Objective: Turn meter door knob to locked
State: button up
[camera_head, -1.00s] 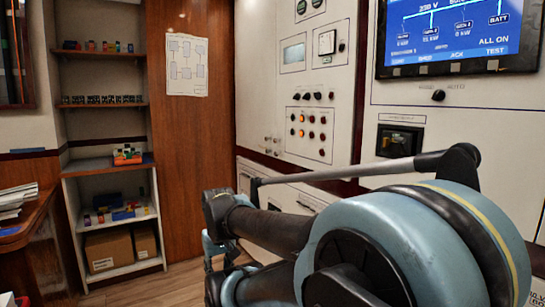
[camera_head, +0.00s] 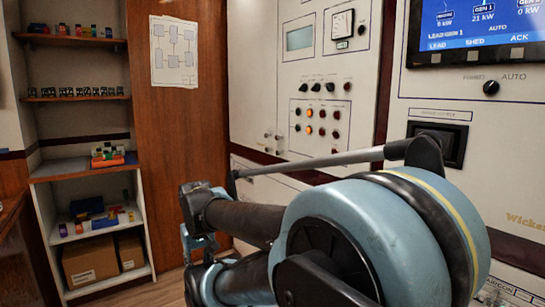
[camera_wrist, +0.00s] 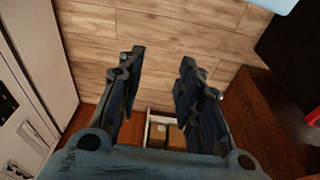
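A pale panel (camera_head: 300,170) with meters, a square gauge (camera_head: 342,25) and a grey display (camera_head: 299,39) stands in the middle of the head view. Two small light knobs (camera_head: 279,137) sit at its left edge; I cannot tell for sure whether one is the meter door knob, or how it is turned. In the wrist view my gripper (camera_wrist: 158,85) has its two dark fingers spread apart with nothing between them. It points at the floor and a low shelf, with no knob between the fingers. In the head view my arm hides the lower part of the panels.
A black selector (camera_head: 491,87) and a screen (camera_head: 480,30) are on the right panel. Shelves (camera_head: 90,165) with small items and cardboard boxes (camera_head: 91,259) stand at left. A wood wall with a paper chart (camera_head: 174,52) is between. Wooden floor (camera_wrist: 160,65) shows clear below my gripper.

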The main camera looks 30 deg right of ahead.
jog(key=shift+o, duration=1.3)
jog(key=shift+s+r, duration=0.2)
jog(key=shift+s, duration=0.05)
jog(key=w+d+r+n+h, duration=0.5)
jog(key=w+d+r, duration=0.2)
jog(key=w+d, duration=0.3)
jog(key=w+d+r+n+h, duration=0.4)
jog(key=w+d+r, duration=0.3)
jog(key=w+d, duration=0.3)
jog(key=n+g+h, duration=0.1)
jog(key=n+h, duration=0.8)
send_near(277, 153)
jog(key=shift+n, duration=0.3)
jog(key=d, duration=0.8)
jog(key=shift+w+d, duration=0.35)
jog(key=shift+d, duration=0.05)
jog(key=shift+c, duration=0.5)
grip_shut()
